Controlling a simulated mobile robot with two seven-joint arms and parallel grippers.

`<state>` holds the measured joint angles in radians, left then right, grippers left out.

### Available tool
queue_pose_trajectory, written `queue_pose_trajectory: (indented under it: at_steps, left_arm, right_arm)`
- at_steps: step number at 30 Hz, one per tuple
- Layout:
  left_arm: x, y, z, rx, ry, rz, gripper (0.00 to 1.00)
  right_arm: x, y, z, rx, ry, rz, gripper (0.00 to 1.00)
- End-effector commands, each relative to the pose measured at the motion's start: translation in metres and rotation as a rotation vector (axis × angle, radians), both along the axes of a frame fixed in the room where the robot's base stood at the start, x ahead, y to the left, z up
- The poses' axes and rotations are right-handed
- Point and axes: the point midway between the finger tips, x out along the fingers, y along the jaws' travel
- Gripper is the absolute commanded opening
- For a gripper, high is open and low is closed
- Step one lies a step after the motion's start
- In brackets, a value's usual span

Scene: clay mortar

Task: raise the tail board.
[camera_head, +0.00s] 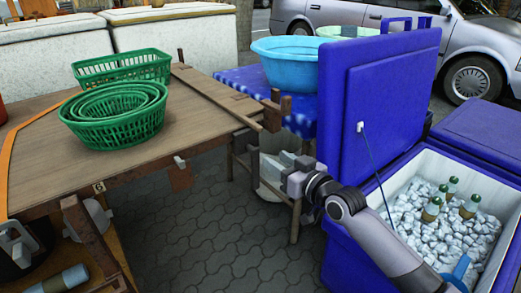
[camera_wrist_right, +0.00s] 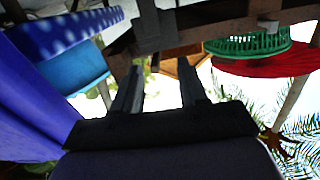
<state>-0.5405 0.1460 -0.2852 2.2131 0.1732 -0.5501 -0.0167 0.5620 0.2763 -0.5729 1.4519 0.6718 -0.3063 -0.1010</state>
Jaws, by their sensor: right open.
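The brown wooden table (camera_head: 40,165) has a long narrow board (camera_head: 215,92) along its right side, which I take to be the tail board, though I cannot be sure. Wooden blocks (camera_head: 277,108) stand at its near right end. My right gripper (camera_head: 290,168) is below and to the right of that end, apart from the board as far as I can see. In the right wrist view my right gripper (camera_wrist_right: 158,78) is open, its two dark fingers apart with nothing between them. Dark wooden beams (camera_wrist_right: 205,25) cross beyond the fingertips. My left gripper is not clearly seen.
A blue cooler (camera_head: 345,255) with a raised lid (camera_head: 375,100) and iced bottles is close on the right. A spotted blue table (camera_head: 243,80) carries a light blue basin (camera_head: 285,62). Green baskets (camera_head: 115,115) sit on the wooden table. Paving (camera_head: 210,225) is open in front.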

Motion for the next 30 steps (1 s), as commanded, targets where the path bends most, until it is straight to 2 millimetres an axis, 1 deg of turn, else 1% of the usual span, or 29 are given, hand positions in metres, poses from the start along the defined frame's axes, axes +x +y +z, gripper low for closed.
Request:
queue_pose_trajectory:
  at_steps: [1,3,7,12,17,27,30]
  left_arm:
    - [0.001,-0.003,-0.015,-0.010,-0.008,-0.008,0.38]
    - [0.002,-0.007,-0.020,-0.020,-0.013,-0.016,0.38]
    - [0.002,-0.012,-0.024,-0.035,-0.021,-0.029,0.38]
    - [0.002,-0.015,-0.024,-0.044,-0.024,-0.036,0.38]
    - [0.003,-0.017,-0.026,-0.062,-0.024,-0.041,0.38]
    - [0.006,-0.033,-0.031,-0.157,-0.020,-0.070,0.38]
    - [0.007,-0.032,-0.032,-0.155,-0.040,-0.071,0.38]
  right_arm:
    - [0.011,0.000,-0.001,-0.003,-0.027,0.005,0.43]
    - [0.022,0.000,0.009,-0.004,-0.050,0.012,0.43]
    - [0.035,0.001,0.024,-0.003,-0.080,0.020,0.43]
    - [0.042,0.001,0.034,-0.004,-0.094,0.023,0.43]
    - [0.050,0.006,0.034,-0.004,-0.095,0.023,0.43]
    - [0.081,0.027,0.034,-0.004,-0.096,0.022,0.43]
    - [0.088,0.032,0.032,-0.003,-0.095,0.023,0.43]
